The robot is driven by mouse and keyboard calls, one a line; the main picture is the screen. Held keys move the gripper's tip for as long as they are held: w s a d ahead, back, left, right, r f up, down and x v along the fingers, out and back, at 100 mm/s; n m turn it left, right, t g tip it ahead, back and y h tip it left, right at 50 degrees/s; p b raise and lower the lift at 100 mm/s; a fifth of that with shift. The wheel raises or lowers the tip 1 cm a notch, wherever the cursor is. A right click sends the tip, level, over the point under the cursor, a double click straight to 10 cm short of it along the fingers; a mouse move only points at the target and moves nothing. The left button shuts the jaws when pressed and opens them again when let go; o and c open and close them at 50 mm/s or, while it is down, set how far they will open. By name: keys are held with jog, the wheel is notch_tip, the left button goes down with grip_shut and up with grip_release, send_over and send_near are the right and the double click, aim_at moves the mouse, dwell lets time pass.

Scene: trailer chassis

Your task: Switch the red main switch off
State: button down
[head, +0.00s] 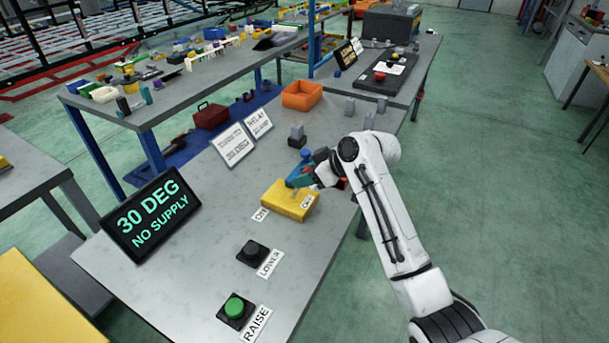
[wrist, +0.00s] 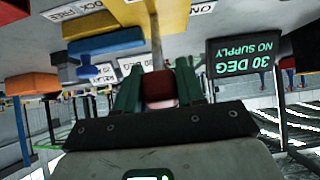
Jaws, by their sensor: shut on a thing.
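The red main switch has a yellow box (head: 290,199) on the grey bench, with an ON label (head: 260,214) at its left and a label that seems to read OFF (head: 306,203) at its right. In the wrist view, a thin grey lever (wrist: 155,38) runs from the yellow box (wrist: 170,14) to a red knob (wrist: 159,88). My gripper (wrist: 158,86) has its green fingers shut on this knob, one on each side. In the head view, my gripper (head: 312,170) is above the box and hides the knob. I cannot tell which label the lever leans towards.
A display (head: 152,214) reads "30 DEG NO SUPPLY". A black LOWER button (head: 254,251) and green RAISE button (head: 236,308) are at the near end. A blue part (wrist: 105,44) stands close beside the yellow box. An orange bin (head: 302,95) is farther back.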

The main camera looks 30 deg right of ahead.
jog(key=c, duration=0.8)
grip_release()
jog(key=shift+o, duration=0.2)
jog(key=b+v, duration=0.1)
jog(key=v, duration=1)
jog(key=shift+f, duration=0.1)
jog(key=s+a+f+m+g+h, duration=0.1)
jog(key=s+a+f+m, duration=0.1)
jog(key=s+a+f, duration=0.35)
jog(key=s+a+f+m+g+h, duration=0.1)
jog(key=s+a+f+m+h, duration=0.1)
jog(key=s+f, duration=0.65)
jog(key=s+d+f+m+g+h, duration=0.1)
jog(key=s+f, duration=0.4)
jog(key=s, duration=0.7)
jog(key=s+d+f+m+g+h, duration=0.2)
jog(key=s+f+g, duration=0.2)
jog(key=s, duration=0.8)
jog(key=shift+s+f+m, duration=0.25)
jog(key=shift+f+m, duration=0.15)
jog(key=shift+f, duration=0.3)
